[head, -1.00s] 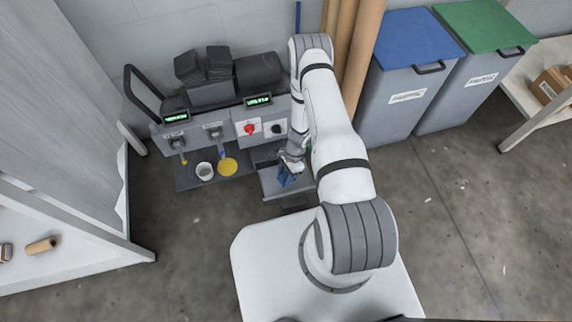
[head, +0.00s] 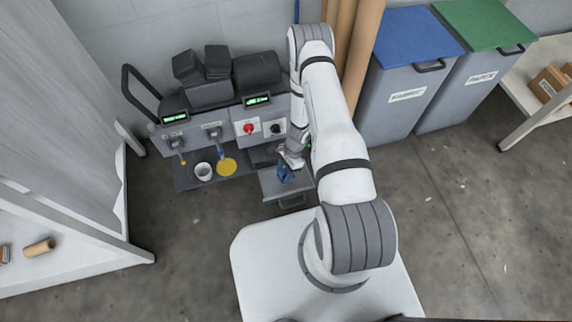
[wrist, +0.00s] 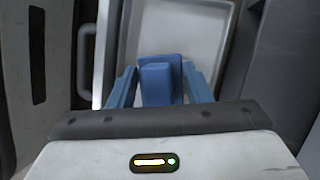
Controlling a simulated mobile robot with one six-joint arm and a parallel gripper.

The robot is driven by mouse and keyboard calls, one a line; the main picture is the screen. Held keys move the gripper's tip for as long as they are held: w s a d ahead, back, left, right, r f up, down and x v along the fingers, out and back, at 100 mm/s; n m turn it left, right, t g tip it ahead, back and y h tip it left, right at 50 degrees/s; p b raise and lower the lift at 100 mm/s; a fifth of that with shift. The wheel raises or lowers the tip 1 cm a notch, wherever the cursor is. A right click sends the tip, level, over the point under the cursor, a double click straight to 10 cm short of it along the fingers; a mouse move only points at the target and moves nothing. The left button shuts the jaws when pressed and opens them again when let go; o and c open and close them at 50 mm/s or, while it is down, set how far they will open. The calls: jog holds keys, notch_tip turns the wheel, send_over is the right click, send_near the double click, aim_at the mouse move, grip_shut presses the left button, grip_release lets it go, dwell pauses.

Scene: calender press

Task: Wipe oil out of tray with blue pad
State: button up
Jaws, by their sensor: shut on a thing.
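The blue pad (wrist: 158,82) is held between the two blue fingers of my gripper (wrist: 160,88) in the wrist view. In the head view my gripper (head: 293,163) reaches down over the tray with the blue pad (head: 285,174) beneath it. The grey tray (head: 270,183) sits low at the front right of the machine and also shows in the wrist view (wrist: 178,26), with a raised rim around a pale floor. I cannot tell whether the pad touches the tray floor. No oil is clearly visible; my gripper and arm hide part of the tray.
The machine has a red knob (head: 248,128) and dark rolls on top. Bins with a blue lid (head: 415,38) and a green lid (head: 484,25) stand at right.

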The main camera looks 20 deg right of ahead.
aim_at(284, 171)
jog(key=shift+r+p, duration=1.75)
jog(key=shift+r, duration=1.3)
